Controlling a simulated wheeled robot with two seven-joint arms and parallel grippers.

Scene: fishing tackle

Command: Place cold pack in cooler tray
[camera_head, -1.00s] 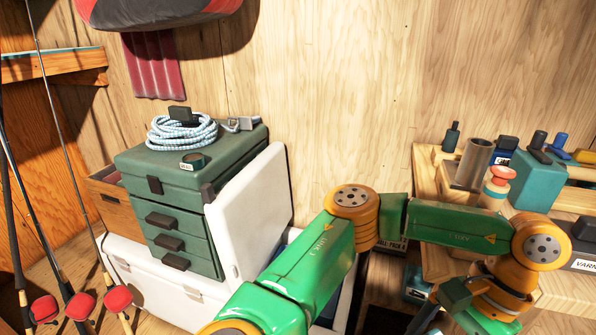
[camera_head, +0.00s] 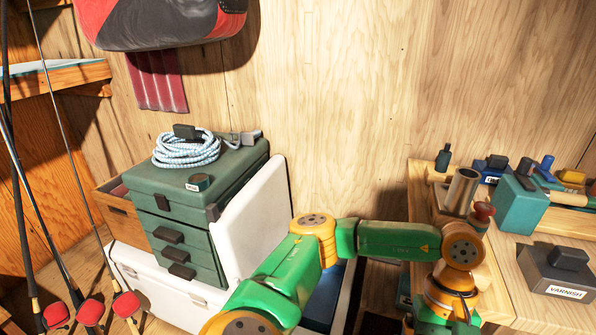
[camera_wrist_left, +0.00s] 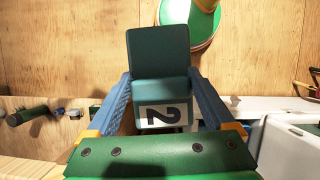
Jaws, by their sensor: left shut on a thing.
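My left gripper (camera_wrist_left: 160,78) is shut on a dark teal pack (camera_wrist_left: 158,50) with a white label marked 2, which looks to be the cold pack. Its blue fingers press on both sides. In the head view my left arm reaches over the cooler to the bench side; the gripper and pack cannot be made out there. The white cooler (camera_head: 165,290) stands on the floor with its lid (camera_head: 250,215) raised. A blue inside part (camera_head: 322,298) shows behind my arm; I cannot tell if it is the tray. My right gripper is not in view.
A green drawer box (camera_head: 180,240) with coiled rope (camera_head: 187,150) stands on the cooler's left part, beside the raised lid. A wooden bench at right holds a teal box (camera_head: 517,203), a varnish can (camera_head: 560,272) and a metal cylinder (camera_head: 461,190). Fishing rods lean at left.

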